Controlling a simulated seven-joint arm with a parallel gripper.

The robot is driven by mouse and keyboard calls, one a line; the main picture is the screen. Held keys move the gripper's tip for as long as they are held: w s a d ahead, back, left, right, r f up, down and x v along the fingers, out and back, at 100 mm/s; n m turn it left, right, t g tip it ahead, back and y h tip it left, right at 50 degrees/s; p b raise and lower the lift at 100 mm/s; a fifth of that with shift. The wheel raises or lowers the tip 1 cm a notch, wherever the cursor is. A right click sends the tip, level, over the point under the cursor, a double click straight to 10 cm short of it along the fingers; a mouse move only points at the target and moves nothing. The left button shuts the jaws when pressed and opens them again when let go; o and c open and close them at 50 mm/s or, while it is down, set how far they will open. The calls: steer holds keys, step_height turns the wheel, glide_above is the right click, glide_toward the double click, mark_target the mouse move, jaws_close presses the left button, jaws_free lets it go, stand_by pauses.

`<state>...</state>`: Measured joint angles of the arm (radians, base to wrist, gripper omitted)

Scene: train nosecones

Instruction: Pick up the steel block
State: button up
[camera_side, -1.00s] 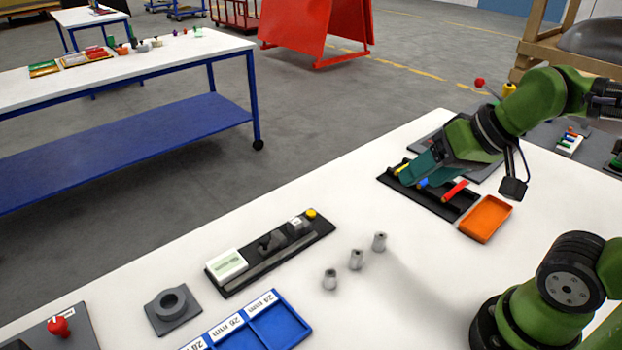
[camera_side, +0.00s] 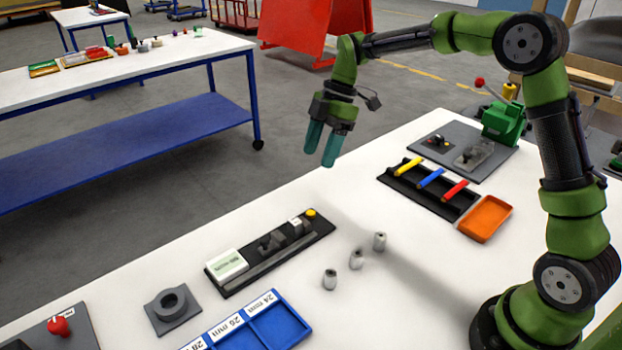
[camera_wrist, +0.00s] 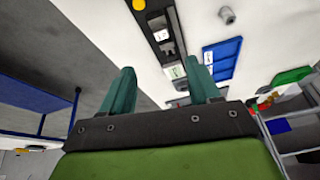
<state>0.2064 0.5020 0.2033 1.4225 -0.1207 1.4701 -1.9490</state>
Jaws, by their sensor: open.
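My gripper (camera_side: 320,156) is open and empty, its teal fingers pointing down, high above the back edge of the white table. The wrist view shows the two fingers spread apart (camera_wrist: 161,68). A black tray (camera_side: 233,286) lies on the table below and to the left of the gripper. It bears a grey block with a white label (camera_side: 299,227), a dark grey stepped piece (camera_side: 271,241) and a white-and-green box (camera_side: 227,264). The labelled grey block may be the steel block; I cannot tell for sure.
A blue labelled bin (camera_side: 278,326) and a grey holder with a ring (camera_side: 172,304) lie in front. On the right are a black rack (camera_side: 428,197) with coloured bars, an orange tray (camera_side: 485,219) and a green device (camera_side: 503,120). Bare table lies between.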

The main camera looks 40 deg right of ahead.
steer(key=n, duration=0.2)
glide_toward(296, 220)
steer(key=x, duration=0.2)
steer(key=shift+s+a+f, duration=0.1)
steer(key=shift+s+f, duration=0.05)
steer(key=shift+f, duration=0.2)
steer(key=shift+x, duration=3.15)
steer(key=shift+w, duration=0.2)
steer(key=shift+r, duration=0.1)
jaws_close()
